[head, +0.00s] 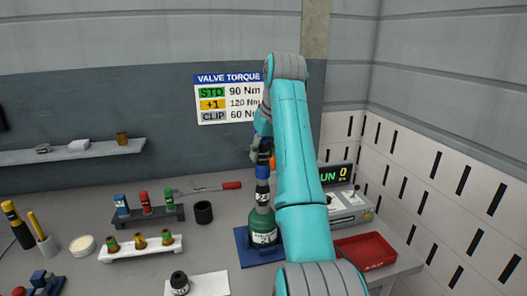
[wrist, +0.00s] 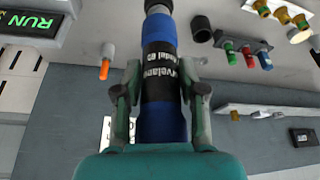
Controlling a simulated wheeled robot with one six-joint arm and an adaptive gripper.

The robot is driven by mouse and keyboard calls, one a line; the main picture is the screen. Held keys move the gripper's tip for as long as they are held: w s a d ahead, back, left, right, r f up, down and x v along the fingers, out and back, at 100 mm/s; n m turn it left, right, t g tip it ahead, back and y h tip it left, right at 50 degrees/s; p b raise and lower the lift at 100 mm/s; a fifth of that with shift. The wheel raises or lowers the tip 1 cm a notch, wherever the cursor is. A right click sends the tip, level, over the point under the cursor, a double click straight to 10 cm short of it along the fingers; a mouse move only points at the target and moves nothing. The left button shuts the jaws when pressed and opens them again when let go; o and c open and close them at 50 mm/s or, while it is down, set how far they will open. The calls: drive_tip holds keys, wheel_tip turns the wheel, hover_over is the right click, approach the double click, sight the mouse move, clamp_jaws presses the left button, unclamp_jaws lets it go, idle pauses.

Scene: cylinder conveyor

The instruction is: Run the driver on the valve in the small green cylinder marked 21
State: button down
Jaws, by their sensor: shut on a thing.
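My gripper (head: 262,148) is shut on a blue and black driver (head: 262,172), held upright. In the wrist view my gripper (wrist: 160,98) has its fingers on both sides of the driver (wrist: 159,65), which carries white lettering. The small green cylinder (head: 263,229) stands upright on a blue base (head: 243,247), directly below the driver. Its white label is too small to read. The driver's lower end appears to meet the cylinder's top. The valve is hidden there, so I cannot tell whether the driver is seated on it.
A controller (head: 350,212) shows RUN 0 on its display (head: 335,174). A red tray (head: 363,250) lies at right. At left are a rack of coloured sockets (head: 147,217), a white rack (head: 140,249), a black cup (head: 203,212) and a torque wrench (head: 205,188). The torque sign (head: 228,98) hangs behind.

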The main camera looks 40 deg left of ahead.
drive_tip(key=shift+r, duration=3.05)
